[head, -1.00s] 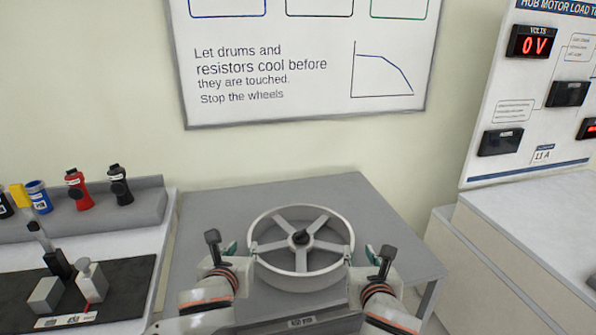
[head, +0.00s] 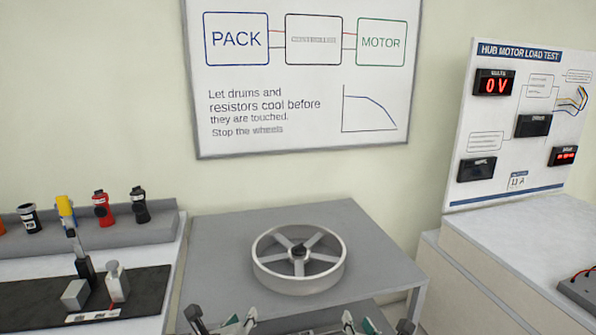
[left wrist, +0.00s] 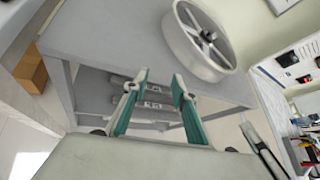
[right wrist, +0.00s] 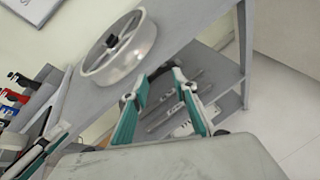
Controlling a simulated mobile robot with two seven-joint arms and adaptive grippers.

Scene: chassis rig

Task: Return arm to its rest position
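My left gripper (head: 221,322) is at the bottom of the head view, in front of the grey table. In the left wrist view its green fingers (left wrist: 160,88) stand apart with nothing between them. My right gripper (head: 373,325) is beside it to the right, also low in front of the table. In the right wrist view its fingers (right wrist: 157,85) are apart and empty. A silver five-spoke wheel (head: 299,259) lies flat on the grey table (head: 215,245). Both grippers are clear of the wheel.
The table's lower shelf (left wrist: 95,92) holds some metal parts. A load-test panel (head: 515,125) reading 0 V stands on the right bench (head: 560,235).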

